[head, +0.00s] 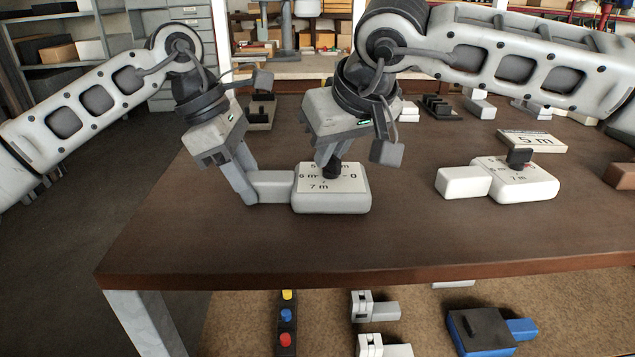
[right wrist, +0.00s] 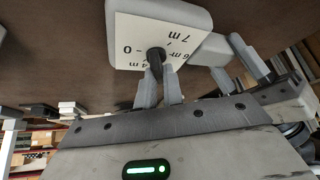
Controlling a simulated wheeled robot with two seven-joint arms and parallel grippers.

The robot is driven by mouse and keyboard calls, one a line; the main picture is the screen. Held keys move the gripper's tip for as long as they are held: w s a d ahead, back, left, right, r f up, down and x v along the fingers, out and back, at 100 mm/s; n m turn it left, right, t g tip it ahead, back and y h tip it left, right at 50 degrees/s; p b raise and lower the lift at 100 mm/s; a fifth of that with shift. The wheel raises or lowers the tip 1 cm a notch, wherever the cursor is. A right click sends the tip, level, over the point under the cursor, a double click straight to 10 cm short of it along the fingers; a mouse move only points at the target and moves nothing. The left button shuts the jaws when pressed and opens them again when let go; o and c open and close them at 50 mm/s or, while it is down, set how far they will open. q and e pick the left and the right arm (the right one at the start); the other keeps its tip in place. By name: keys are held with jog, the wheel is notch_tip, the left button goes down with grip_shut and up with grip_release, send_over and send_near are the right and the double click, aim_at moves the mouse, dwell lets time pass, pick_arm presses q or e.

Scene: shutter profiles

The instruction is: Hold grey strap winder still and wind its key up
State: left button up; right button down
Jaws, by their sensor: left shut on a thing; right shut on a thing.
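The grey strap winder (head: 332,204) lies on the brown table, with a pale dial card on top marked with metre figures and 0. Its block-like handle (head: 276,186) sticks out to the left. My left gripper (head: 250,192) is shut on this handle. My right gripper (head: 328,160) comes down from above and is shut on the dark key (head: 332,173) in the middle of the dial. In the right wrist view the key (right wrist: 156,55) stands between my right fingertips (right wrist: 160,75). The key's exact angle is partly hidden by the fingers.
A white strap winder (head: 530,187) with a dark upright key stands to the right. Behind it lies a card (head: 532,141) that seems to read 5 m. Several small blocks stand along the table's back. The table front (head: 240,250) is clear; a lower surface holds more parts.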

jog(key=c, duration=1.6)
grip_release()
jog(key=shift+o, duration=0.2)
jog(key=shift+r, duration=0.1)
jog(key=shift+r, duration=2.9)
pick_arm(q)
jog(key=o, duration=1.2)
jog(key=shift+c, duration=0.2)
